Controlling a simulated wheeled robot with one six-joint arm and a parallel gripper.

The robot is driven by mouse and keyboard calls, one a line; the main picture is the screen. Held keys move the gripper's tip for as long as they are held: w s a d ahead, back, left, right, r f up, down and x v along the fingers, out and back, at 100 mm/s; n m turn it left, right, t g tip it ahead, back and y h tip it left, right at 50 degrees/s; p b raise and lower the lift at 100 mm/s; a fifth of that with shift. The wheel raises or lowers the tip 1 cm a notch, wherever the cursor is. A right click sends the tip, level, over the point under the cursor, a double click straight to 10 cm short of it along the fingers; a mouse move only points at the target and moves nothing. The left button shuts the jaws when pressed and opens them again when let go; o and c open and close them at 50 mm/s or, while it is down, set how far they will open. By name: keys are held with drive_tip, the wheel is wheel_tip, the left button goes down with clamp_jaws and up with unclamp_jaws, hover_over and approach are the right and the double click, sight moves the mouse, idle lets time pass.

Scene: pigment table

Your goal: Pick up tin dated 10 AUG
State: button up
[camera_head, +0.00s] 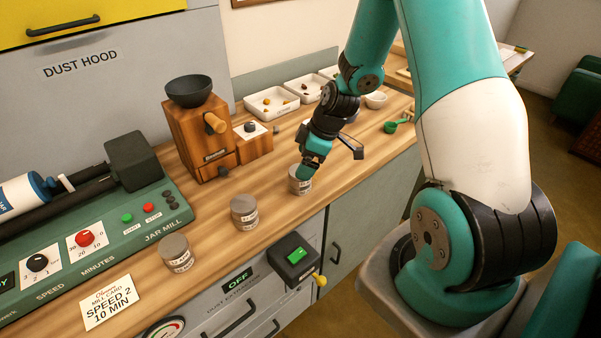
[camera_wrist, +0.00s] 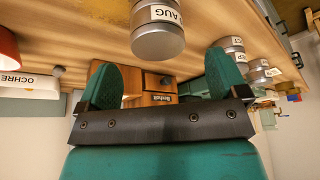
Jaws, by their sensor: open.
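In the wrist view, which is upside down, a grey metal tin (camera_wrist: 158,38) has a white label on which "AUG" can be read; the day number is not clear. It stands on the wooden worktop, ahead of and between the fingers of my gripper (camera_wrist: 163,82), which are apart and empty. In the head view my gripper (camera_head: 312,165) is low over the worktop, right at the rightmost tin (camera_head: 299,184), partly covering its top. This seems to be the same tin; its label is too small to read there. I cannot tell whether the gripper touches it.
A wooden grinder (camera_head: 205,135) and white trays (camera_head: 271,102) stand behind. The green jar mill (camera_head: 120,235) is left. A switch box (camera_head: 294,257) sits at the front edge.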

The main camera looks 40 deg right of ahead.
drive_tip(key=shift+d+p+x, duration=0.1)
drive_tip(key=shift+p+x, duration=0.3)
drive_tip(key=shift+x, duration=0.75)
drive_tip(key=shift+d+p+x, duration=0.15)
drive_tip(key=shift+p+x, duration=0.25)
drive_tip(key=shift+x, duration=0.8)
drive_tip(key=shift+s+f, duration=0.1)
drive_tip(key=c, duration=1)
